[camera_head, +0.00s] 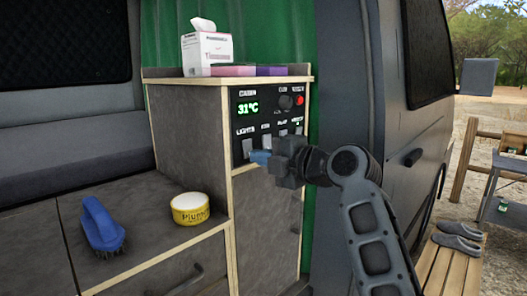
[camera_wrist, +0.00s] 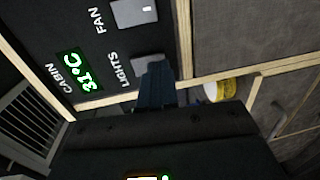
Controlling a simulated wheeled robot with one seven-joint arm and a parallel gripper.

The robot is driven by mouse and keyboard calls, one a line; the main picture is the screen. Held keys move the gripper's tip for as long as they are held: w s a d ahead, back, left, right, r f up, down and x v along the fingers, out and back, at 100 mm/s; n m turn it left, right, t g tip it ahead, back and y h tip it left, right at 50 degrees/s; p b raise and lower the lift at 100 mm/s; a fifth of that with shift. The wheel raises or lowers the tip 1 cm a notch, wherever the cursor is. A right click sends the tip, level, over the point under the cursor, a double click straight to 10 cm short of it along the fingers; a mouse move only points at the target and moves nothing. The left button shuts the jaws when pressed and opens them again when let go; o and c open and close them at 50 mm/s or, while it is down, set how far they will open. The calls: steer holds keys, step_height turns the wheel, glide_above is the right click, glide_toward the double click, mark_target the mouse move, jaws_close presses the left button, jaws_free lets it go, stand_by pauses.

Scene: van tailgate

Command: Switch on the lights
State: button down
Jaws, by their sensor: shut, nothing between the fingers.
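The control panel (camera_head: 268,112) is black and sits in the upper side of the grey cabinet, with a green 31°C display (camera_head: 247,107). The switch labelled LIGHTS (camera_head: 246,148) is at the panel's lower left. In the wrist view the LIGHTS switch (camera_wrist: 141,68) is partly hidden by my fingers. My gripper (camera_head: 257,157) is shut and empty, its blue fingertips at or just in front of the lower part of that switch. The fingertips also show in the wrist view (camera_wrist: 155,75). I cannot tell whether they touch it or whether the lights are on.
The FAN switch (camera_wrist: 134,13) and more switches lie beside the LIGHTS switch. A red button (camera_head: 299,100) is at the upper right. A blue brush (camera_head: 100,225) and a yellow-white tin (camera_head: 190,208) sit on the lower counter. A tissue box (camera_head: 207,50) stands on the cabinet.

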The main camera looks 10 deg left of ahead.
steer(key=shift+w+a+f, duration=0.1)
steer(key=shift+w+a, duration=0.05)
steer(key=shift+a, duration=0.1)
steer(key=b, duration=0.2)
steer(key=shift+w+a+f+y+b, duration=0.1)
steer(key=shift+a+y+b, duration=0.05)
steer(key=shift+y+b, duration=0.2)
